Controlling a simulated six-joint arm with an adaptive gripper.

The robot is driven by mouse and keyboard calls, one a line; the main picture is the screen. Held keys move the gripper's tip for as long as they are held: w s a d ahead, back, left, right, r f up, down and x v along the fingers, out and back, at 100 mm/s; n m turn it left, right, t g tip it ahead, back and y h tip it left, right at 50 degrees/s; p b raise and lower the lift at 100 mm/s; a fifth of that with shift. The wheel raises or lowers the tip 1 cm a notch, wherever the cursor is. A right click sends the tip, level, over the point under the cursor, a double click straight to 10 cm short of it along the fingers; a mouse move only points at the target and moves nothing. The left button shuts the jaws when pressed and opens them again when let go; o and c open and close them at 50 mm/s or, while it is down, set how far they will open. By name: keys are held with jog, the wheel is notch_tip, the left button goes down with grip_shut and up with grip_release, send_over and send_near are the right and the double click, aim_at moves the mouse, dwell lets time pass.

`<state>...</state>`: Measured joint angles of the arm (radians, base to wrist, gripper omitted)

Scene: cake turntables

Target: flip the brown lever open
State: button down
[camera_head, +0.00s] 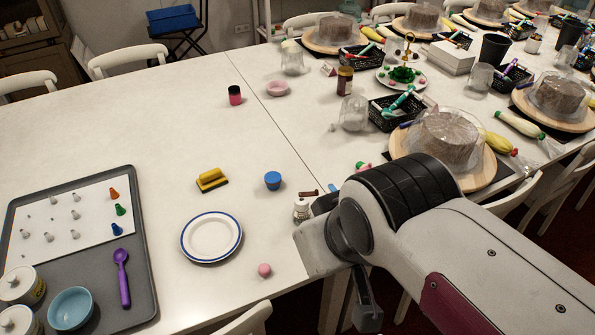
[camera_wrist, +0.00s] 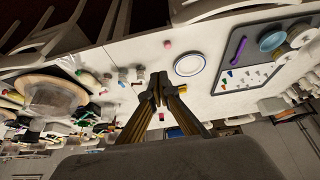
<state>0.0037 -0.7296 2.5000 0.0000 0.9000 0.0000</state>
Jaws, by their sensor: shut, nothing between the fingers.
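A small dark brown piece (camera_head: 309,193), which looks like the brown lever, lies on the white table beside a small white jar (camera_head: 301,208) in the head view. It is just past the end of my arm, and its details are too small to tell. In the wrist view, my gripper (camera_wrist: 158,79) has its two fingers brought together at the tips, shut and empty, above the table. I cannot tell whether it touches anything there. In the head view the fingers are hidden behind my own arm.
A grey tray (camera_head: 142,240) is at left. A domed cake on a wooden turntable (camera_head: 480,178) is at right. The table's back left is clear.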

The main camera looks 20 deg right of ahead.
jog(key=w+d+f+n+h, duration=0.1)
jog(key=w+d+f+n, duration=0.2)
jog(key=w+n, duration=0.5)
jog(key=w+d+f+n+g+h, duration=0.1)
jog(key=w+d+f+n, duration=0.2)
jog(key=w+f+n, duration=0.3)
jog(key=w+d+f+n+g+h, duration=0.1)
jog(key=w+d+f+n, duration=0.2)
jog(key=w+n, duration=0.7)
jog(key=shift+d+f+n, duration=0.4)
jog(key=shift+f+n, duration=0.45)
jog(key=shift+n, duration=0.35)
jog(key=shift+w+f, duration=0.1)
jog(key=shift+f, duration=0.05)
